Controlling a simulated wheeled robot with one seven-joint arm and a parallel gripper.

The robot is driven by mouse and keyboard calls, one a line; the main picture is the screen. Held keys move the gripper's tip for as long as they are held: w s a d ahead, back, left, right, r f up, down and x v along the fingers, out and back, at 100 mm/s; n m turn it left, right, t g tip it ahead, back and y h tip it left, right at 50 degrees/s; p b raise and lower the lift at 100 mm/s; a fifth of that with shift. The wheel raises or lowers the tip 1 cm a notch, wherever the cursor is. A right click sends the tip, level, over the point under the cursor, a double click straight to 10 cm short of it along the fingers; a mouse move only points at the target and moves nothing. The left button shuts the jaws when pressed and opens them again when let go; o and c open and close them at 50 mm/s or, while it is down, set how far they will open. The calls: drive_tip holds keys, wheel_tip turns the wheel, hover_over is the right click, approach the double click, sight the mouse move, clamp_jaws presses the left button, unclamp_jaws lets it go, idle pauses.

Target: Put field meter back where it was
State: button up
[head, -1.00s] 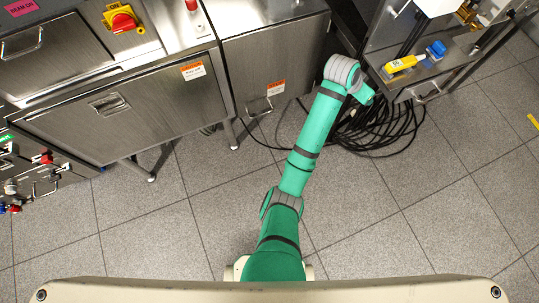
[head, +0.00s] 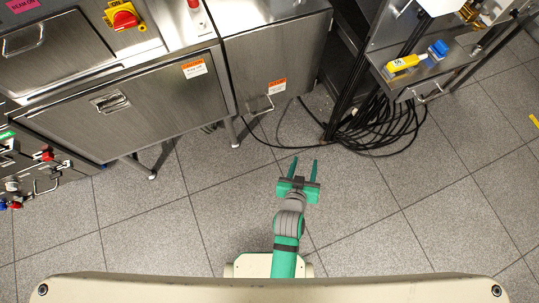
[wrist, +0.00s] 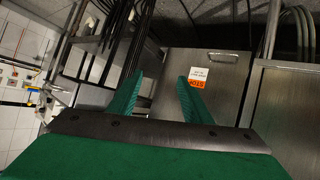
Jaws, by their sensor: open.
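A yellow handheld device (head: 402,63), which looks like the field meter, lies on the steel shelf at the upper right of the head view. A blue item (head: 437,49) sits right beside it. My gripper (head: 303,162) is open and empty over the bare floor, well to the lower left of the shelf. In the wrist view my gripper's green fingers (wrist: 158,98) are spread with nothing between them. The meter cannot be made out in the wrist view.
A steel shelf (head: 459,68) holds the yellow and blue items. Steel cabinets (head: 120,110) line the left and middle. Coiled black cables (head: 375,128) lie on the floor below the shelf. The tiled floor (head: 400,220) around my gripper is clear.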

drive_tip(key=s+a+r+t+y, duration=0.2)
drive_tip(key=s+a+r, duration=0.4)
drive_tip(key=s, duration=0.3)
drive_tip(key=s+a+r+n+t+y, duration=0.1)
drive_tip(key=s+a+r, duration=0.5)
drive_tip(key=s+r, duration=0.3)
drive_tip(key=shift+s+n+t+y, duration=0.3)
drive_tip(key=shift+s+t+y, duration=0.1)
drive_tip(key=shift+s, duration=0.25)
drive_tip(key=shift+c, duration=0.7)
drive_tip(key=shift+c, duration=1.1)
drive_tip(key=shift+a, duration=0.1)
